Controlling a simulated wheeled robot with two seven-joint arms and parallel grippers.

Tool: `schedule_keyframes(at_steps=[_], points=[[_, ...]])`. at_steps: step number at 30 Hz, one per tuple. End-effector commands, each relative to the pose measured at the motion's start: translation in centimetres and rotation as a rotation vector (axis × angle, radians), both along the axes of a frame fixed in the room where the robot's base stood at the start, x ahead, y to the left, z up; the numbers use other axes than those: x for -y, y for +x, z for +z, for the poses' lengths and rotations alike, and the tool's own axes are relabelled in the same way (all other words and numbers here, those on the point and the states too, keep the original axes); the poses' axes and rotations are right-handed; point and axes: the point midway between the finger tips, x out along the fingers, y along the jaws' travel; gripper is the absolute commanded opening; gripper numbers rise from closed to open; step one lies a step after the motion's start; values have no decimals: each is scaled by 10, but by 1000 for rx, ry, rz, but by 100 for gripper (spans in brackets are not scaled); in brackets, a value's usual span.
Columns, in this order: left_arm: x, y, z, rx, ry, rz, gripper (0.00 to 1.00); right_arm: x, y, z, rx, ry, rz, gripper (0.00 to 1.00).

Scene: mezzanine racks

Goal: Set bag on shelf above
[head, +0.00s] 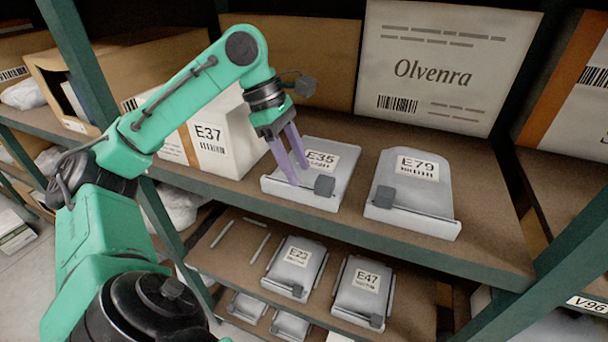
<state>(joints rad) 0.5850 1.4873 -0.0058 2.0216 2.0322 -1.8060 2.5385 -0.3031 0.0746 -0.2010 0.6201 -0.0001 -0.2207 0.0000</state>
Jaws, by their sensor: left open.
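A grey bag labelled E35 (340,180) lies on the upper shelf (300,219) of the rack. A second grey bag labelled E79 (425,172) lies to its right. On the lower shelf (411,311) are grey bags labelled E23 (300,259) and E47 (357,293). My left gripper (301,175) has purple fingers and points down at the left part of the E35 bag. It is open with nothing visible between the fingers. Whether the fingertips touch that bag cannot be told. My right gripper is out of view.
A white box labelled E37 (233,143) stands left of the E35 bag. A large Olvenra box (433,60) and a cardboard box (320,55) stand behind. Green rack posts (77,62) flank the bay. The lower shelf has an empty spot with two pale strips at its left.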

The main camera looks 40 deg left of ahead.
Motion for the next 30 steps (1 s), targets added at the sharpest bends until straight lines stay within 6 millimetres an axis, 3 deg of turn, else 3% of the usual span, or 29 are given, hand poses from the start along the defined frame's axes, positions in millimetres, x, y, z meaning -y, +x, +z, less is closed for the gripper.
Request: schedule_keyframes(at_steps=[1,3,8,30], points=[[-5,-1,23,5,-1,2,52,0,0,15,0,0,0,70],[-12,-3,40,4,-2,2,52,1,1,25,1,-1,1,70],[-23,-8,64,3,-2,1,52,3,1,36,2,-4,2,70],[-25,-9,66,0,0,1,52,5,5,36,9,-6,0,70]])
